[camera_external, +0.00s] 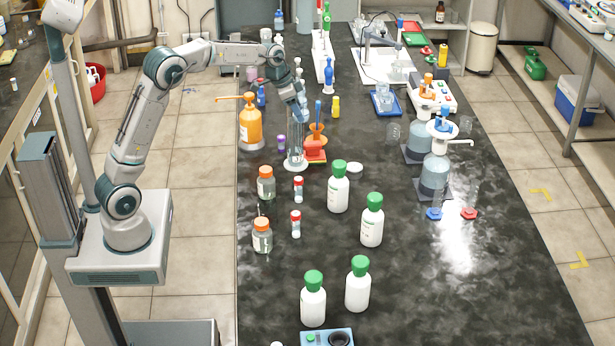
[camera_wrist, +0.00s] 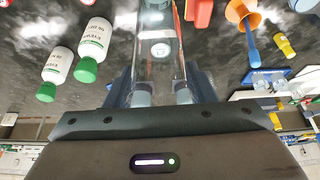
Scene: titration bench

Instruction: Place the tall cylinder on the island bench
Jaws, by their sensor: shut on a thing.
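The tall cylinder (camera_external: 294,148) is clear glass with a round foot. It is upright over the left part of the dark island bench (camera_external: 300,190), and I cannot tell surely whether its foot touches the top. My gripper (camera_external: 299,112) is shut on the upper part of the cylinder from above and behind. In the wrist view the clear cylinder (camera_wrist: 158,60) runs between the two fingers (camera_wrist: 160,95) of my gripper, with the dark bench top behind it.
An orange-red stand with a funnel (camera_external: 315,150) is close on the cylinder's right. A purple-capped vial (camera_external: 281,144) is close on its left. An orange pump bottle (camera_external: 250,122), orange-lidded jars (camera_external: 266,183) and white green-capped bottles (camera_external: 338,190) stand around. Bare bench lies at right front.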

